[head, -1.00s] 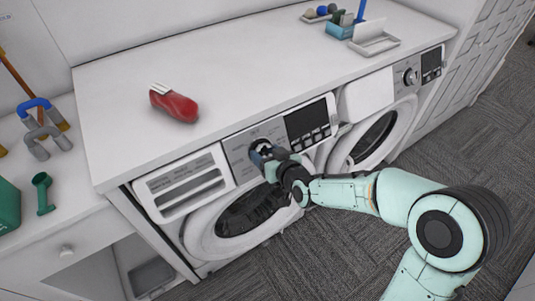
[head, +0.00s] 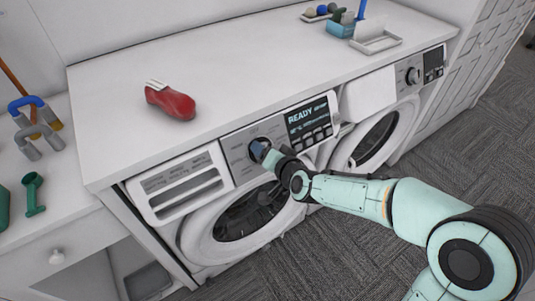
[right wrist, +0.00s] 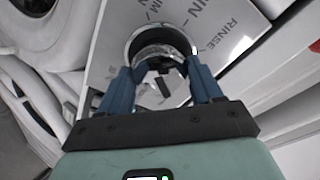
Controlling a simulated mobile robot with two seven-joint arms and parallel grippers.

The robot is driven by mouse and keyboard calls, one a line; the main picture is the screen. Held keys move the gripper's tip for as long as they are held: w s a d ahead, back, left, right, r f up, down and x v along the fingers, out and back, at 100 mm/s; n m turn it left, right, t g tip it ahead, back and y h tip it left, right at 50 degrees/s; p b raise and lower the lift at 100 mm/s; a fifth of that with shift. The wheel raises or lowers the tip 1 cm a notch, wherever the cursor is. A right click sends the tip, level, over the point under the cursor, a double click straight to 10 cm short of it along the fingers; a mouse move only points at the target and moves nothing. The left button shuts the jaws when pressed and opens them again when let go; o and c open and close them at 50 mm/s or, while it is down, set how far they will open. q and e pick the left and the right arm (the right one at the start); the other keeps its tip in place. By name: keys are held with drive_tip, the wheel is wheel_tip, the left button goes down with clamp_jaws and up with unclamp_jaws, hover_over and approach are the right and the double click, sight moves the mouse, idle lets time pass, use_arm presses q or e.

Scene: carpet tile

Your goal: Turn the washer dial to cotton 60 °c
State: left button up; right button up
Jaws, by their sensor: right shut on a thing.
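The left of two white front-loading washers (head: 212,243) has a silver panel with a round dial (right wrist: 160,48). In the head view my right gripper (head: 261,152) reaches the dial from the front and mostly hides it. In the right wrist view the two blue fingers of my right gripper (right wrist: 161,72) are on opposite sides of the dial, shut on it. The word RINSE and partly cut-off labels show around it; the dial's setting cannot be read. The display (head: 308,119) reads READY with smaller text. My left gripper is not in view.
A red shoe-like object (head: 171,101) lies on the white counter (head: 235,75) above the washers. A second washer (head: 375,143) stands to the right. A blue caddy (head: 341,29) and a white tray (head: 376,41) sit at the back. Grey carpet lies in front.

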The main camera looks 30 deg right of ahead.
drive_tip(key=shift+m, duration=0.6)
drive_tip(key=o, duration=1.1)
drive_tip(key=shift+c, duration=0.2)
drive_tip(key=shift+s, duration=0.1)
drive_tip(key=p+v, duration=0.2)
drive_tip(key=v, duration=1.1)
drive_tip(key=shift+r, duration=0.2)
